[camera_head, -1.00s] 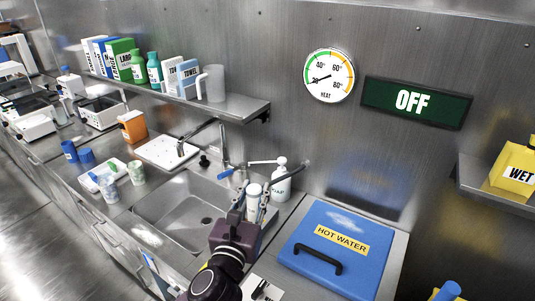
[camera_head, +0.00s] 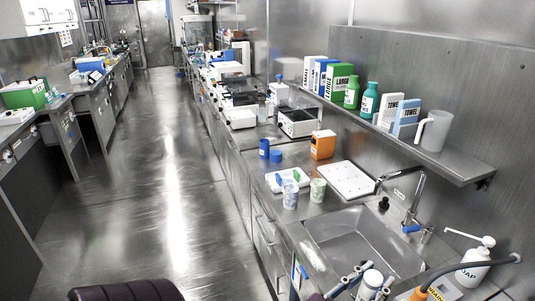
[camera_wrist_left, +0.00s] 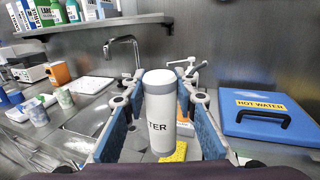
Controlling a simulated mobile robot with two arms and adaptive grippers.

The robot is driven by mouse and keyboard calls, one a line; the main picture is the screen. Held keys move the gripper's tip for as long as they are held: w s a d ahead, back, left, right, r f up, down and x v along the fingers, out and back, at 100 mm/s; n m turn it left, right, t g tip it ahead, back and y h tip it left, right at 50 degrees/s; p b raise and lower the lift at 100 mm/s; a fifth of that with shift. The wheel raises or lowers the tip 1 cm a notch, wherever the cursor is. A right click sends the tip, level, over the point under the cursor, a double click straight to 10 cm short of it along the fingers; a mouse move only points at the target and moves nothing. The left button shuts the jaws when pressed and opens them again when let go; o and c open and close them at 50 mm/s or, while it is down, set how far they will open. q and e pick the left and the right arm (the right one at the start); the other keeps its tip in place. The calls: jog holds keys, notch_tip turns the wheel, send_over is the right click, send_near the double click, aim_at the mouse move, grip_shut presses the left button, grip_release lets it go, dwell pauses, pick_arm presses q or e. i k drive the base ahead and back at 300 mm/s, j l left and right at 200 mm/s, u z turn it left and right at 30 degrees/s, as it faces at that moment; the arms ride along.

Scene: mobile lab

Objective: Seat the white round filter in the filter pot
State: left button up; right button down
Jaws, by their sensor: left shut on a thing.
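A white round cylinder with a grey band at its top and letters ending in TER, apparently the filter (camera_wrist_left: 160,122), stands upright between the fingers of my left gripper (camera_wrist_left: 165,95). The gripper is shut on it. In the head view the filter's white top (camera_head: 371,279) shows at the bottom edge, between the fingers, near the sink's front. On the counter beyond the sink are a blue cylinder (camera_head: 264,148) and a low blue round piece (camera_head: 276,157); one may be the filter pot, but I cannot tell. My right gripper is not in view.
The sink (camera_head: 350,240) with its tap (camera_head: 412,203) lies beyond my gripper. Two patterned cups (camera_head: 290,194) (camera_head: 318,190), a white tray (camera_head: 287,179) and an orange box (camera_head: 322,145) stand past it. A soap bottle (camera_head: 473,266) is at right. The floor aisle is clear.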

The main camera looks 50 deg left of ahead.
aim_at(265, 156)
jog(key=j+z, duration=0.1)
jog(key=j, duration=0.9)
jog(key=j+z, duration=0.1)
jog(key=j, duration=0.95)
jog(key=j+z, duration=0.15)
jog(key=j, duration=0.85)
jog(key=k+j+z, duration=0.1)
jog(key=j, duration=0.9)
